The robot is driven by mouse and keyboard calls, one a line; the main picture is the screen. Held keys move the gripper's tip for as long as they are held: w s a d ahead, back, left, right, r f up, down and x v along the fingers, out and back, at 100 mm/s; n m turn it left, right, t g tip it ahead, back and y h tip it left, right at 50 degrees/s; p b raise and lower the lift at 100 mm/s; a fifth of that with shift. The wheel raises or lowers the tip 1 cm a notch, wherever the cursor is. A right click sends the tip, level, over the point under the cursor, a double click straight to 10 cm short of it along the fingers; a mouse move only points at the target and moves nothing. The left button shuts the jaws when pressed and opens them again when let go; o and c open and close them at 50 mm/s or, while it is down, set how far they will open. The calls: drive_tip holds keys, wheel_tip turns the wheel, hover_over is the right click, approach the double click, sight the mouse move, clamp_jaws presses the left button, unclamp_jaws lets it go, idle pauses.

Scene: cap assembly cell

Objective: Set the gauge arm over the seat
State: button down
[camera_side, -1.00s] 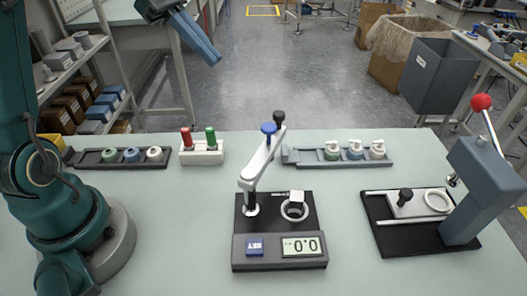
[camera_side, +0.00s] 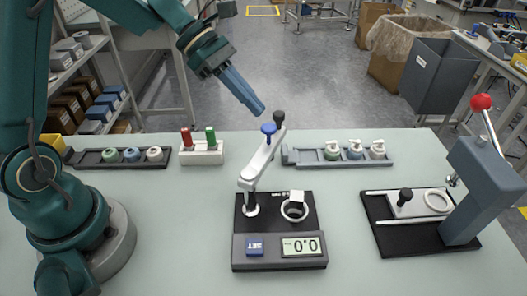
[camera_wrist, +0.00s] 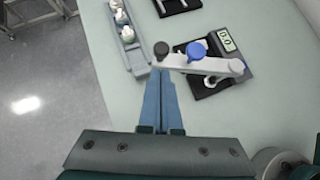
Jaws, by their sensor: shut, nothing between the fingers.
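A blue knob (camera_side: 269,128) and a black knob (camera_side: 279,116) are on the arm. The seat, a white ring (camera_side: 295,221), lies uncovered at the right of the base. My gripper (camera_side: 261,110) is shut and empty, just above and left of the knobs. In the wrist view its fingertips (camera_wrist: 161,72) appear just below the black knob (camera_wrist: 161,48).
A white block with red and green pegs (camera_side: 201,157) and a dark rack of caps (camera_side: 87,159) stand to the left. A grey-blue rack with several caps (camera_side: 307,157) is behind right. A press with a red-ball lever (camera_side: 484,180) stands at the right. The front table is clear.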

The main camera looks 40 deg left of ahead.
sight(278, 111)
drive_tip(key=shift+w+d, duration=0.25)
drive_tip(key=shift+d, duration=0.35)
drive_tip(key=shift+w+d+m+g+h, duration=0.15)
drive_tip(key=shift+w+d+m+g, duration=0.25)
drive_tip(key=shift+d+m, duration=0.2)
drive_tip(key=shift+w+d+m+g+h, duration=0.15)
drive_tip(key=shift+w+d+m+g, duration=0.15)
drive_tip(key=shift+d+m+g, duration=0.25)
drive_tip(key=shift+w+d+m+g, duration=0.25)
drive_tip(key=shift+d+m+g, duration=0.15)
drive_tip(key=shift+d+m, duration=0.25)
drive_tip(key=shift+w+d+m+g, duration=0.2)
drive_tip(key=shift+d+m+g, duration=0.15)
drive_tip(key=shift+d+m, duration=0.2)
drive_tip(key=s+d, duration=0.1)
drive_tip(key=d, duration=0.8)
drive_tip(key=shift+d, duration=0.25)
drive_tip(key=shift+s, duration=0.1)
